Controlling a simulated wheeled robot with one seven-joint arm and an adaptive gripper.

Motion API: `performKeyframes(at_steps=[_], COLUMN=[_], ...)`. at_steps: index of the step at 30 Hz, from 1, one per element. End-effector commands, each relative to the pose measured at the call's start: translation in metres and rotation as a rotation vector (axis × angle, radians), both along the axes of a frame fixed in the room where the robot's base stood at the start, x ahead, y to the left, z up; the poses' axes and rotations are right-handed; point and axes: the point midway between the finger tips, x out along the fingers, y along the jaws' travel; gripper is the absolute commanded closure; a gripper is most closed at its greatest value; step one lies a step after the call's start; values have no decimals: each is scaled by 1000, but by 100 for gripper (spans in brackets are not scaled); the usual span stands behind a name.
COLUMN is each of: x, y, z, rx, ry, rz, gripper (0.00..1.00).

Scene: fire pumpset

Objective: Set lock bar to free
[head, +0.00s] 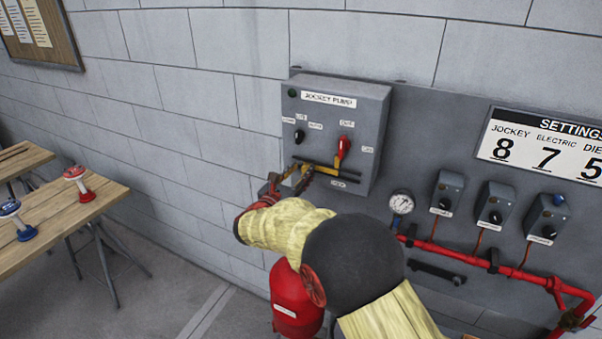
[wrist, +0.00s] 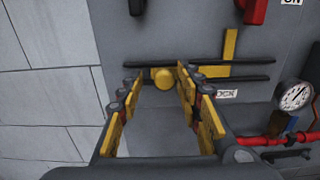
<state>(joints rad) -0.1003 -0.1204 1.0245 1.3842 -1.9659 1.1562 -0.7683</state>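The lock bar (wrist: 212,71) is a yellow slide between two dark horizontal rails on the jockey pump box. A round yellow knob (wrist: 163,78) is at its left end, and a yellow upright (wrist: 230,46) rises from its right part. My gripper (wrist: 160,80) is open, with one yellow-padded finger left and one right of the knob. The knob appears between the fingertips; I cannot tell whether either finger touches it. In the head view my gripper (head: 291,179) is at the left end of the rails and hides the knob. A "LOCK" label (wrist: 224,94) sits below the rails.
The grey jockey pump box (head: 365,112) carries a red handle (head: 343,147) above the bar and a black selector knob (head: 299,136). A gauge (head: 401,203), small switch boxes (head: 447,193) and a red pipe (head: 450,252) are to the right. A wooden table (head: 50,218) is at left.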

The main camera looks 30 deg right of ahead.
Motion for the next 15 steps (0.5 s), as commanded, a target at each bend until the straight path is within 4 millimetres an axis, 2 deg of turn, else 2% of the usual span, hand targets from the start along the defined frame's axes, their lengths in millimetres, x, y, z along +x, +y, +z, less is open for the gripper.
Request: performKeyframes(at_steps=[10,15], x=[-2,-12], y=[1,16], z=[-1,0], rx=[1,0], ry=[1,0], rz=[-1,1], gripper=[61,61])
